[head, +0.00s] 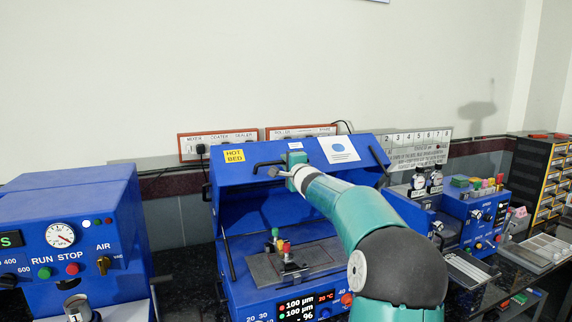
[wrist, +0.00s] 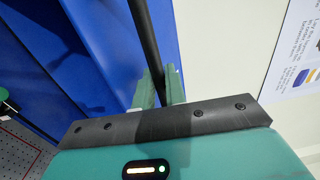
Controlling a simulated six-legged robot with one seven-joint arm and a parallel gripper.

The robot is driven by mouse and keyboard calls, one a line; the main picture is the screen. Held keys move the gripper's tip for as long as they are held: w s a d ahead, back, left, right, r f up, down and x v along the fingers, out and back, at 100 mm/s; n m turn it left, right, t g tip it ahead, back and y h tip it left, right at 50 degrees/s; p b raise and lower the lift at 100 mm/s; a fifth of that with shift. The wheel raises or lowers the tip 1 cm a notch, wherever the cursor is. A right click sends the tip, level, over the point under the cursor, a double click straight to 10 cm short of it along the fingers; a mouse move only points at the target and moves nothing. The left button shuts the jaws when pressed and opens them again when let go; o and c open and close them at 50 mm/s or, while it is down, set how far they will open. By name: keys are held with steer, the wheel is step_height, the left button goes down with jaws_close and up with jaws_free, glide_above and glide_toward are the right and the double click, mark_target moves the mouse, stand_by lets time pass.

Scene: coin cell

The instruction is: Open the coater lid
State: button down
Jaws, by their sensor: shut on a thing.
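The coater is the blue machine in the middle of the head view. Its blue lid (head: 240,187) stands raised and tilted back over the bed. A yellow HOT BED label and a white sheet are on the lid. My gripper (head: 291,160) is at the lid's upper front edge, by the dark handle bar (head: 262,165). In the wrist view, my gripper's green fingers (wrist: 160,88) are shut around the black handle bar (wrist: 144,35). The blue lid (wrist: 92,50) also shows there. My arm hides the right part of the lid and bar.
The coater bed (head: 318,256) holds a small fixture with coloured knobs (head: 280,244). A blue machine with a gauge (head: 65,235) stands at the left. Another blue machine (head: 475,215) and a drawer cabinet (head: 545,175) are at the right. The wall is close behind the lid.

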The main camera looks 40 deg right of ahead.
steer(key=c, duration=1.5)
jaws_free()
steer(key=shift+c, duration=0.2)
steer(key=v, duration=1.3)
steer(key=shift+s, duration=0.4)
steer(key=shift+a+f, duration=0.1)
steer(key=shift+a, duration=0.05)
